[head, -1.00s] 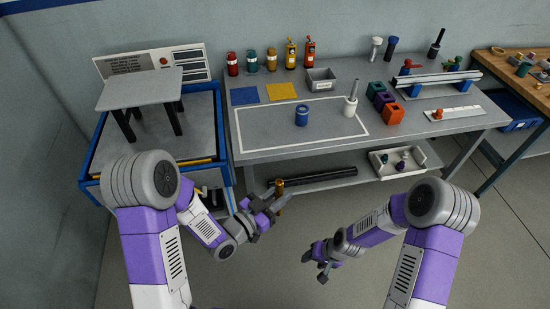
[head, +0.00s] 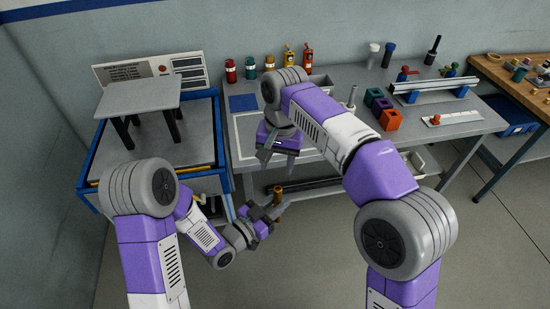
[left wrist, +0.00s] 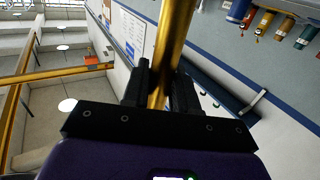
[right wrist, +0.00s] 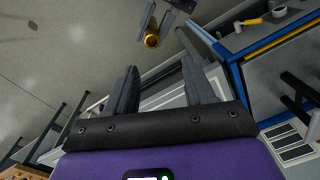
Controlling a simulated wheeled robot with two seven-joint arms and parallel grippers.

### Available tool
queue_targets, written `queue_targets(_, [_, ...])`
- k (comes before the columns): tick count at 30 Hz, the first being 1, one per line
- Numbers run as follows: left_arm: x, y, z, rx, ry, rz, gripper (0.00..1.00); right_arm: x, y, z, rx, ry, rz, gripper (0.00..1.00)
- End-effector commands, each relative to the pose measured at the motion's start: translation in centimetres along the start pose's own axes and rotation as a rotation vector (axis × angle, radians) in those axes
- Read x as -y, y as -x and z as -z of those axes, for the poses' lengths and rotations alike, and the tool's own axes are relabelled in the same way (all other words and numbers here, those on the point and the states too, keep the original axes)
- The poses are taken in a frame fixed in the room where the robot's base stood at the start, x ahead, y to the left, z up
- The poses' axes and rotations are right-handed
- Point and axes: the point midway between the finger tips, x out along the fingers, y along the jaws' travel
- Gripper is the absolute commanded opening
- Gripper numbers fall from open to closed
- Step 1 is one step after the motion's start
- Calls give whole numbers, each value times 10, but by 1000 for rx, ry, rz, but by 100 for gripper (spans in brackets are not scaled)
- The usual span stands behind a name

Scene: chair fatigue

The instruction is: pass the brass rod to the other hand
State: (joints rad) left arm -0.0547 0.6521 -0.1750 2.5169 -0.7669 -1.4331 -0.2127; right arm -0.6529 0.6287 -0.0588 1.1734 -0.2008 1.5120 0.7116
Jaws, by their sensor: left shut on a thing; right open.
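The brass rod (head: 278,192) is upright in my left gripper (head: 268,212), in front of the bench. In the left wrist view the rod (left wrist: 172,45) runs between the two black fingers of the left gripper (left wrist: 160,88), which are shut on it. My right gripper (head: 279,158) is above and behind the rod at the bench's front edge, pointing down. In the right wrist view the right gripper (right wrist: 160,90) has its fingers apart with nothing between them. The rod's round end (right wrist: 152,41) shows beyond the fingertips, apart from them.
The grey bench (head: 465,125) stands close behind both grippers, with a lower shelf. A blue-framed cart (head: 84,185) carrying a small grey stool-like stand (head: 138,96) is at the left. Coloured blocks (head: 390,120) sit on the bench. The floor at front right is clear.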

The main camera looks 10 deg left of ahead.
Motion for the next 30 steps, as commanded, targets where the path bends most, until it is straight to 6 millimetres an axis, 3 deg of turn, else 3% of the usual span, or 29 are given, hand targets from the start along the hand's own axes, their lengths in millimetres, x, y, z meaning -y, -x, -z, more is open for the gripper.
queue_targets(3, [0, 0, 0, -2, 0, 0, 0, 4, 15, -8, -10, -35, -40, 53])
queue_targets(8, [0, 0, 0, -2, 0, 0, 0, 4, 13, -12, -11, -53, -59, 53])
queue_targets(24, [0, 0, 0, -2, 0, 0, 0, -2, -79, -10, -9, -53, -59, 53])
queue_targets(30, [0, 0, 0, -2, 0, 0, 0, -3, -97, -10, -10, -52, -58, 53])
